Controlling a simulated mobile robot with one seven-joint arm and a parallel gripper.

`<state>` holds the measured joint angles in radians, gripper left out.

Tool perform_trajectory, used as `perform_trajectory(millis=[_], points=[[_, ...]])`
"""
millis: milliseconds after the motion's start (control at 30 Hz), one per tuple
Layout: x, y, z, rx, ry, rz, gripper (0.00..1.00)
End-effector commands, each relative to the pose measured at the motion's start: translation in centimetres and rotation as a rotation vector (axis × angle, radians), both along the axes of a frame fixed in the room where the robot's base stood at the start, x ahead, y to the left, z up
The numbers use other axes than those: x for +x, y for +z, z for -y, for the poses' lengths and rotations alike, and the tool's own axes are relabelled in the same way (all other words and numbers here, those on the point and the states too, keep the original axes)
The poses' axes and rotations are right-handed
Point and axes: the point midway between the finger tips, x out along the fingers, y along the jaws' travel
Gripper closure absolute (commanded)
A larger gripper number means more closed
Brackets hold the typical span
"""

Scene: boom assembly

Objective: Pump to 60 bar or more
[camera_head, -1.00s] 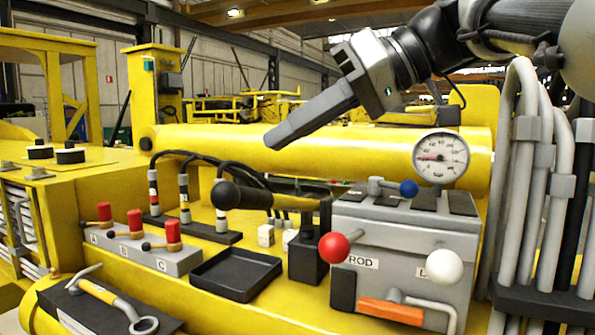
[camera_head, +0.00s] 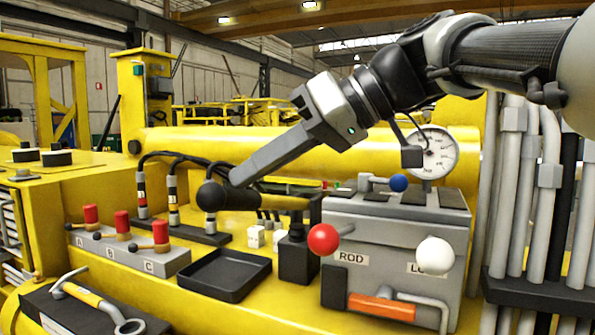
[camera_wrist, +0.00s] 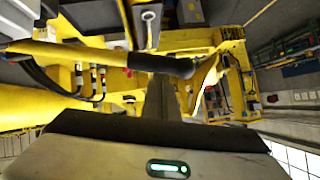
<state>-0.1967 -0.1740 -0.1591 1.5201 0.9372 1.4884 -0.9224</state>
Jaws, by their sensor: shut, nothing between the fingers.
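The block carries a red knob (camera_head: 323,239), a white knob (camera_head: 435,254) and a blue-tipped valve handle (camera_head: 398,183). A black tray (camera_head: 226,290) and red-topped levers on a grey block (camera_head: 165,262) are at left. Grey hoses (camera_head: 515,190) stand at right.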

Motion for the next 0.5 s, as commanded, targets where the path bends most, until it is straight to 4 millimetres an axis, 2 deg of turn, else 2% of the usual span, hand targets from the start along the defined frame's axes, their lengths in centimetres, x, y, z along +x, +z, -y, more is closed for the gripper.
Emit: perform_trajectory(millis=[33, 200, 333, 500], points=[[-0.4, -1.8, -0.2, -0.008, 0.003, 0.023, 1.00], [-1.1, -4.1, -0.5, -0.041, 0.001, 0.102, 1.00], [-1.5, -5.0, -0.6, -0.060, 0.002, 0.147, 1.00], [-1.6, -5.1, -0.7, -0.070, 0.000, 0.170, 1.00]])
